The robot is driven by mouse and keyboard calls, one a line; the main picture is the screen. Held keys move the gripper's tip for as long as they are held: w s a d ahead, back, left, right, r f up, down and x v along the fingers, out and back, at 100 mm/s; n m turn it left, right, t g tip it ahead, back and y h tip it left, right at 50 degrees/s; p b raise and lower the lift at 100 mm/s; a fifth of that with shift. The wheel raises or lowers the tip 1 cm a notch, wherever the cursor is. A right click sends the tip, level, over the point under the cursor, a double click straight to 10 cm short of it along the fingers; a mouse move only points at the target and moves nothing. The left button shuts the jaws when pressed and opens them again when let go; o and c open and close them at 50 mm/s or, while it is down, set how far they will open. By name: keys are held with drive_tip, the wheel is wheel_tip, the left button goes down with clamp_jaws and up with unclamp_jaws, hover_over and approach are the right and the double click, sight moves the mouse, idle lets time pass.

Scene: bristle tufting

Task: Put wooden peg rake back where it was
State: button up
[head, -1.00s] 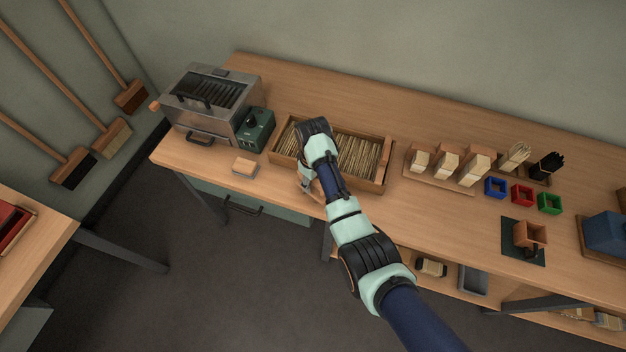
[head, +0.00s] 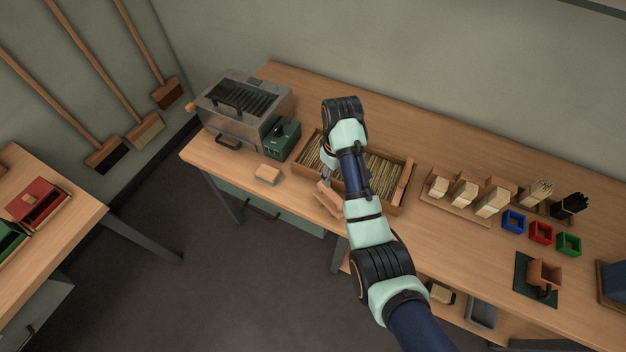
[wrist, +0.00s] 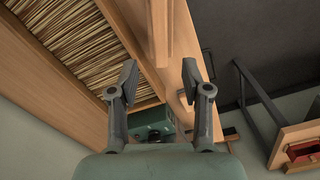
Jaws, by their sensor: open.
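A pale wooden piece, seemingly the peg rake (head: 328,200), lies at the bench's front edge, before the bristle tray (head: 398,207). In the wrist view, a wooden bar (wrist: 159,30), seemingly part of it, reaches down from the top edge, in line with the gap between my fingers. My gripper (head: 328,176) is low over the tray's front side, partly hidden by my wrist. In the wrist view my gripper (wrist: 160,78) has its two fingers wide apart with nothing clamped between them. The rake's pegs cannot be made out.
A metal machine (head: 240,105) and a green control box (head: 282,138) stand left of the tray. A small wooden block (head: 267,174) lies at the front edge. Brush blocks (head: 464,193) and coloured cups (head: 541,233) stand to the right. The bench behind the tray is clear.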

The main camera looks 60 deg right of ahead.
drive_tip(key=w+a+r+n+t+h, duration=0.15)
drive_tip(key=w+a, duration=0.25)
drive_tip(key=a, duration=0.4)
drive_tip(key=w+a+r+t, duration=0.2)
drive_tip(key=w+a+t, duration=0.15)
drive_tip(key=a, duration=0.35)
drive_tip(key=w+a+r+n+t+h, duration=0.1)
drive_tip(key=w+a, duration=0.4)
drive_tip(key=a, duration=0.3)
drive_tip(key=s+a+r+t+y, duration=0.1)
drive_tip(key=s+a+r+t, duration=0.1)
drive_tip(key=a+r, duration=0.4)
drive_tip(key=s+a+r+n+t+y, duration=0.1)
drive_tip(key=s+a+r+t, duration=0.2)
drive_tip(key=a, duration=0.9)
wheel_tip(320, 180, up, 3)
drive_tip(key=shift+a+f+t, duration=0.15)
drive_tip(key=shift+a+t, duration=0.2)
drive_tip(key=shift+t, duration=0.55)
